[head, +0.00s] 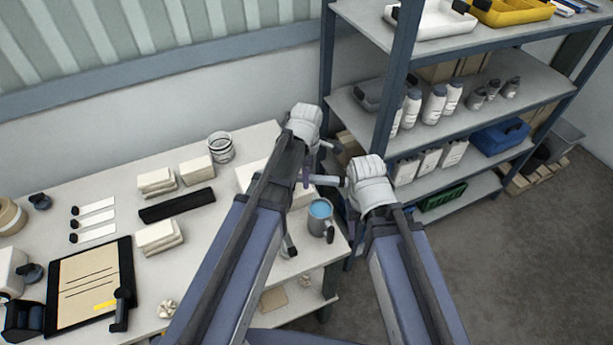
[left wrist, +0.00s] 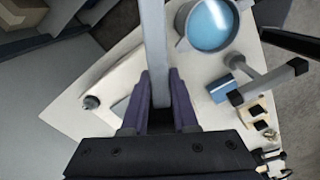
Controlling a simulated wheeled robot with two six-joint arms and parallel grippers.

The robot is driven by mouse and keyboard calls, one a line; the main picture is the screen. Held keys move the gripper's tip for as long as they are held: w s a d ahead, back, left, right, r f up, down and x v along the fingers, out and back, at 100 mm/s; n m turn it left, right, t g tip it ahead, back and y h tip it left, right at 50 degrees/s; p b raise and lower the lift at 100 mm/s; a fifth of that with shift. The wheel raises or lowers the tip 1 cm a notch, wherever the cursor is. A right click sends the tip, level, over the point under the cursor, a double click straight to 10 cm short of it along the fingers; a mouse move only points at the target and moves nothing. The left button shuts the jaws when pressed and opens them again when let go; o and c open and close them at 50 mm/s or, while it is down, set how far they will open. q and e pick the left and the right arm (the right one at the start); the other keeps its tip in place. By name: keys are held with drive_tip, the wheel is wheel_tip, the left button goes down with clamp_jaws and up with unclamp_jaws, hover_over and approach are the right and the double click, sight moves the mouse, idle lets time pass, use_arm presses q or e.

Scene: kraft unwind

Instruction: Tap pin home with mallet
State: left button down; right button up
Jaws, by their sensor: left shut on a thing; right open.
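My left gripper (head: 305,178) is over the right end of the worktable. In the left wrist view its purple fingers (left wrist: 160,95) are shut on a grey bar (left wrist: 156,45), which runs away from the palm; I cannot tell whether it is the mallet's handle. Beside it, a T-shaped grey tool with black ends (left wrist: 268,82) shows below the mug. I cannot make out a pin. My right gripper (head: 372,190) is at the right of the table's end; it is open, its fingers mostly hidden. A grey cylinder (head: 328,181) shows between the two grippers.
A grey mug with blue contents (head: 320,214) stands near the right end of the worktable (head: 225,225), close to my left arm. Folded cloths (head: 158,236), a black bar (head: 177,205) and a clipboard (head: 88,285) lie left. A loaded shelf rack (head: 470,125) stands at the right.

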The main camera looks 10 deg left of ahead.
use_arm(q)
wheel_tip(320, 180, down, 3)
drive_tip(key=shift+r+b, duration=0.1)
drive_tip(key=shift+b, duration=1)
use_arm(e)
wheel_tip(320, 180, down, 3)
use_arm(q)
drive_tip(key=shift+r, duration=0.1)
use_arm(e)
drive_tip(key=shift+r, duration=0.15)
use_arm(q)
drive_tip(key=shift+r+p, duration=1.35)
drive_tip(key=shift+p, duration=0.15)
use_arm(e)
drive_tip(key=shift+r, duration=1.35)
drive_tip(key=shift+r, duration=0.1)
use_arm(q)
wheel_tip(320, 180, up, 4)
drive_tip(key=p, duration=0.4)
use_arm(e)
wheel_tip(320, 180, up, 4)
drive_tip(key=shift+f, duration=0.1)
use_arm(q)
drive_tip(key=shift+f, duration=0.1)
